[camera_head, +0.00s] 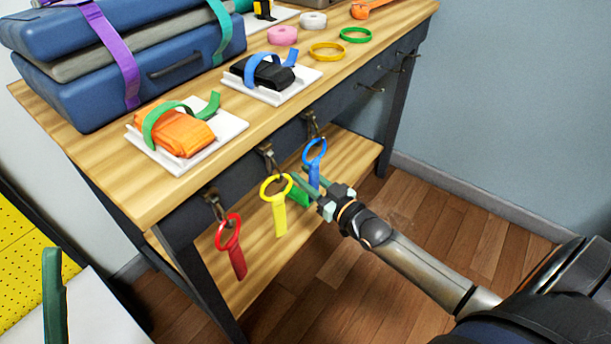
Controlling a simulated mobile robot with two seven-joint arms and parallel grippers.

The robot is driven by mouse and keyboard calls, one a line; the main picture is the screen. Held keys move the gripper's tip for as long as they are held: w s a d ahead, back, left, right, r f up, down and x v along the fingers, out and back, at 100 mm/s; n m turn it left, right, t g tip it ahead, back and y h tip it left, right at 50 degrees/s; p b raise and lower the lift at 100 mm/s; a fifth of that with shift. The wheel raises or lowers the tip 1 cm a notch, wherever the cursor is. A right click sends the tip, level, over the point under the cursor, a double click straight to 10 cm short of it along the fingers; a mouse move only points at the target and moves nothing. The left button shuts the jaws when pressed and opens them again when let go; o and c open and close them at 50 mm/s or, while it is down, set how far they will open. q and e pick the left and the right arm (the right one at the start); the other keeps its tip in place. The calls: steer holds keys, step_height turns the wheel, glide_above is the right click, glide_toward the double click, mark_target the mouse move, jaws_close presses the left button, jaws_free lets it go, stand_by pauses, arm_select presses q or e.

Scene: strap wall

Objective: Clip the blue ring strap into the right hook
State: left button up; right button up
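The blue ring strap (315,149) is upright, its ring on top and its short tail pointing down. It is just below the right hook (310,124), a small brass-coloured hook on the table's front edge. I cannot tell whether the ring touches the hook or is around it. My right gripper (306,179) comes in from the right, with its slim fingers closed about the strap's tail. My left gripper (54,295) shows only as a green finger at the lower left, apart from the straps; its opening is hidden.
A red ring strap (230,233) and a yellow ring strap (276,190) hang from the left hook (214,204) and middle hook (268,157). Blue cases (165,84) and strapped bundles on white trays crowd the wooden tabletop (120,184). A lower shelf (265,268) lies beneath.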

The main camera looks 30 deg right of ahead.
steer(key=o, duration=0.5)
steer(key=shift+o, duration=0.2)
arm_select(q)
steer(key=w+n+y+p, duration=0.2)
steer(key=y+p, duration=0.1)
steer(key=shift+w+a+f+y+p, duration=0.2)
steer(key=shift+w+a+y+p, duration=0.1)
steer(key=shift+w+a, duration=0.05)
arm_select(e)
steer(key=s+d, duration=0.2)
steer(key=s, duration=1)
steer(key=shift+s+d, duration=0.15)
steer(key=shift+s, duration=0.05)
